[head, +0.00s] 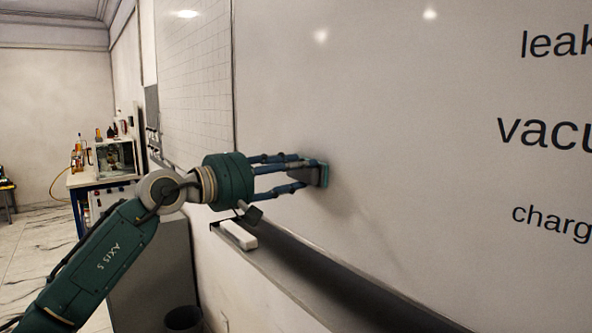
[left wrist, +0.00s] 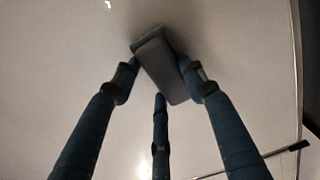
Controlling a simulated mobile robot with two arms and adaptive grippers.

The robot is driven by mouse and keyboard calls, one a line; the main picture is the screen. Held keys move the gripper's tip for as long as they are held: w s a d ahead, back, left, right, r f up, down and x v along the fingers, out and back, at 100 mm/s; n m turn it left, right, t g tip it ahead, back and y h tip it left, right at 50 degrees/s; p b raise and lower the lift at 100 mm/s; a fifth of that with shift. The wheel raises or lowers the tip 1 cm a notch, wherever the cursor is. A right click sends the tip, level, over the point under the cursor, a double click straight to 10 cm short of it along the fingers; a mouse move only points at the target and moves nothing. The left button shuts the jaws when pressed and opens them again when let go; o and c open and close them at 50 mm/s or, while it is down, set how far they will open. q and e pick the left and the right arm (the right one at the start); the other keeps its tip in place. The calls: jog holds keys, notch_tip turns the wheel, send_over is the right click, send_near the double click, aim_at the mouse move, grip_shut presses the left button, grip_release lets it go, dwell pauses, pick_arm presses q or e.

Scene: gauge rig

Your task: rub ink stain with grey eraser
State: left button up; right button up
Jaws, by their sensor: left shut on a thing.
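The left wrist view shows the grey eraser (left wrist: 161,66) between the three fingers of the left gripper (left wrist: 160,85). I see no clear ink stain; the area behind the eraser is hidden. My right gripper is not in view.
A tray ledge (head: 330,277) runs under the whiteboard, with a white block (head: 238,234) at its left end. Printed words (head: 545,130) are on the board at right. A bench with equipment (head: 115,157) stands at far left. A dark bin (head: 183,319) is on the floor.

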pick_arm(q)
jog(key=shift+s+a+f+b, duration=0.25)
jog(key=shift+a+b, duration=0.15)
jog(key=shift+b, duration=0.2)
jog(key=shift+s+a, duration=0.25)
jog(key=shift+a, duration=0.05)
jog(key=b+v, duration=0.3)
jog(key=v, duration=0.4)
jog(key=shift+r+b, duration=0.25)
jog(key=shift+b, duration=0.15)
